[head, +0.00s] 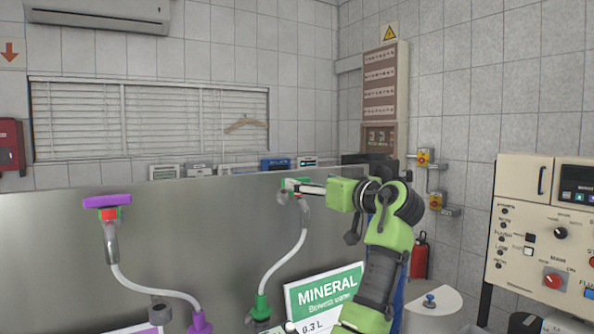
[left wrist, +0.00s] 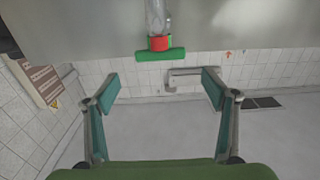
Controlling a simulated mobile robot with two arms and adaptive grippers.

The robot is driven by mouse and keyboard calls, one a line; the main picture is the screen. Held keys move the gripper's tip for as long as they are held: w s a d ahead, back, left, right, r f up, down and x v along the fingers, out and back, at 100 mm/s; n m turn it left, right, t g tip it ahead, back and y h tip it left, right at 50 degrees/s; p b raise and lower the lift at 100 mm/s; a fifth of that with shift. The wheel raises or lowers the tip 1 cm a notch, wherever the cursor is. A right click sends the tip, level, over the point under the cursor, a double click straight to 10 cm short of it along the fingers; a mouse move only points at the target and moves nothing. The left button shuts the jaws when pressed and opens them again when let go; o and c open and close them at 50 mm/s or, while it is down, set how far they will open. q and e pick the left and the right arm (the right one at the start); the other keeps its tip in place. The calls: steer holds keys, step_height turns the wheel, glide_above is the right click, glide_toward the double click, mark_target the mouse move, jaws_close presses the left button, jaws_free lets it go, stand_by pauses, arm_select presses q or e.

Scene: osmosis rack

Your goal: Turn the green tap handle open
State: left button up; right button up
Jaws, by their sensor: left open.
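The green tap handle (left wrist: 160,55) is a short bar under a red collar and a grey tap body in the left wrist view. It lies crosswise, just beyond the fingertips and roughly centred between them. In the head view the handle (head: 283,188) is mostly hidden by my left gripper (head: 297,186), which reaches it from the right. My left gripper, also in the left wrist view (left wrist: 160,82), is open with nothing between its fingers. I cannot tell whether a finger touches the handle. My right gripper is not in view.
A purple-handled tap (head: 107,201) with a white hose stands to the left. The green tap's hose (head: 288,260) curves down to a green fitting beside the MINERAL sign (head: 322,297). A metal panel (head: 190,235) lies behind. A control cabinet (head: 525,205) stands at right.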

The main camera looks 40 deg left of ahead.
mark_target(296, 179)
arm_select(q)
steer(key=p+x, duration=0.3)
steer(key=x, duration=0.4)
steer(key=shift+a+f, duration=0.1)
steer(key=shift+a, duration=0.1)
steer(key=shift+w+a, duration=0.1)
steer(key=shift+a, duration=0.2)
steer(key=shift+f, duration=0.1)
steer(key=shift+a, duration=0.1)
steer(key=c, duration=1.1)
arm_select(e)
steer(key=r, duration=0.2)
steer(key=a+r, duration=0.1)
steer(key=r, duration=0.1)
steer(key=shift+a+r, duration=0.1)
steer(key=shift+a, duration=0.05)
